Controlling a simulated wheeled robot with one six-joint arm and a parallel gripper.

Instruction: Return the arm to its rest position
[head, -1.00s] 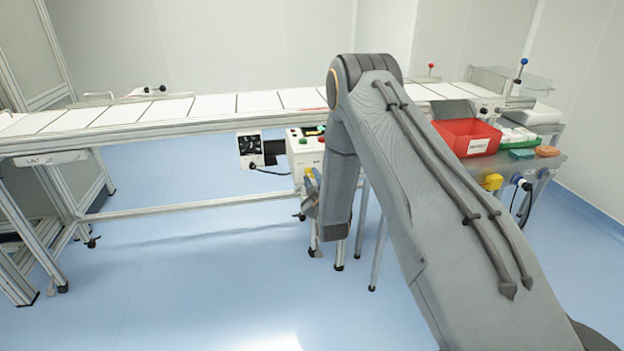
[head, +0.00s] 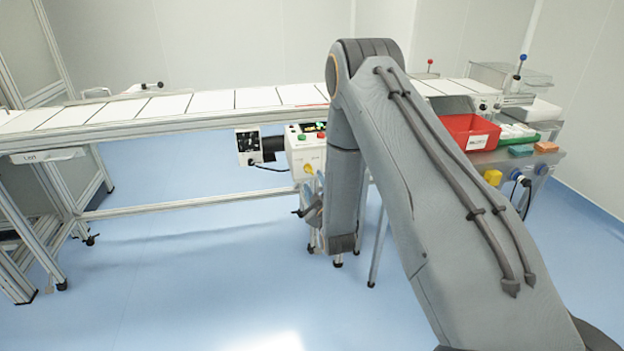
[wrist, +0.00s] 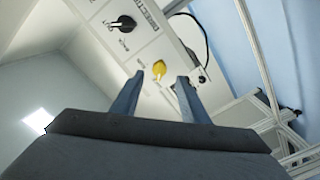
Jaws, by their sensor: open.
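My arm runs up from the lower right of the head view, bends at the elbow and hangs down in front of the line. My gripper (head: 314,183) is at its lower end, partly seen from behind, just before the white control box (head: 303,150). In the wrist view my gripper (wrist: 160,76) has its two blue-grey fingers apart with nothing held between them. A yellow knob (wrist: 159,68) on the panel shows between the fingertips; I cannot tell the exact gap. The knob also shows in the head view (head: 308,169). A black knob (wrist: 122,24) is farther along the panel.
A long conveyor table (head: 160,124) with white panels crosses behind my arm. A red bin (head: 470,131) and a blue-green block (head: 521,151) sit on the right-hand bench. A dark-faced unit (head: 249,148) hangs left of the control box. The blue floor (head: 190,270) at left is open.

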